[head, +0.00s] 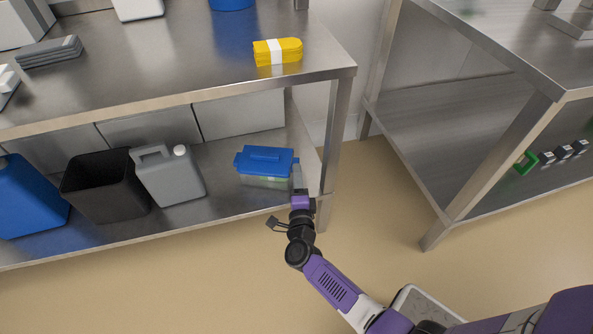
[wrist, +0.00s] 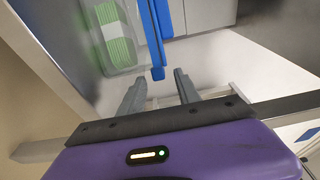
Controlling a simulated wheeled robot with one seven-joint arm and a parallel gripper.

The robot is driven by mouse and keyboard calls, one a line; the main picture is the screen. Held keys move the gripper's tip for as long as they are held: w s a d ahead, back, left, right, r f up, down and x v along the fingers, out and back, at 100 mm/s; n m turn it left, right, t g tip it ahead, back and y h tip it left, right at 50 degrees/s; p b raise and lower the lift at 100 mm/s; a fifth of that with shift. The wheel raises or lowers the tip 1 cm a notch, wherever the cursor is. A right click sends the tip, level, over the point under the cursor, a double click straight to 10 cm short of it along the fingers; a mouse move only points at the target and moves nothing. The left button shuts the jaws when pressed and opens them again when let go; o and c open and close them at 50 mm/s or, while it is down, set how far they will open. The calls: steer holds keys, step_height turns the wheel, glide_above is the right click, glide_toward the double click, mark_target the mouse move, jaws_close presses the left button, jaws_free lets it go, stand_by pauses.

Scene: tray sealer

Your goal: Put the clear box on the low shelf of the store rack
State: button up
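The clear box (head: 264,182) stands on the low shelf under the left steel bench, near that shelf's right end. It has a blue lid (head: 267,159) and something green inside. In the wrist view the clear box (wrist: 117,45) with green contents is at the upper left, and the blue lid's edge (wrist: 154,38) points down between my fingers. My gripper (wrist: 160,85) is open, with its fingers apart and nothing visible clamped between them. In the head view my gripper (head: 299,182) is at the box's right side. I cannot tell whether the fingers touch the lid.
The low shelf (head: 225,200) also holds a grey jerrycan (head: 170,178), a black bin (head: 104,188) and a blue container (head: 28,200). A bench leg (head: 334,140) stands just right of my gripper. Yellow cloths (head: 290,51) lie above. A second steel rack (head: 440,130) stands right, its lower shelf largely clear.

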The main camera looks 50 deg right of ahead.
steer(key=s+a+r+n+t+y+p, duration=0.15)
steer(key=s+a+r+n+y, duration=0.3)
steer(key=s+a+n, duration=0.5)
steer(key=s+a+r+n+t+y+p, duration=0.1)
steer(key=s+a+r+n+t+y, duration=0.4)
steer(key=s+a, duration=0.65)
steer(key=s+a+r+n+g+y, duration=0.2)
steer(key=s+r+n+g+y, duration=0.1)
steer(key=s+r+n, duration=0.8)
steer(key=shift+s+a+r+n+g, duration=0.35)
steer(key=shift+r+n+g, duration=0.3)
steer(key=shift+r+n, duration=0.2)
steer(key=shift+y, duration=0.25)
step_height(320, 180, up, 33)
steer(key=p, duration=3.3)
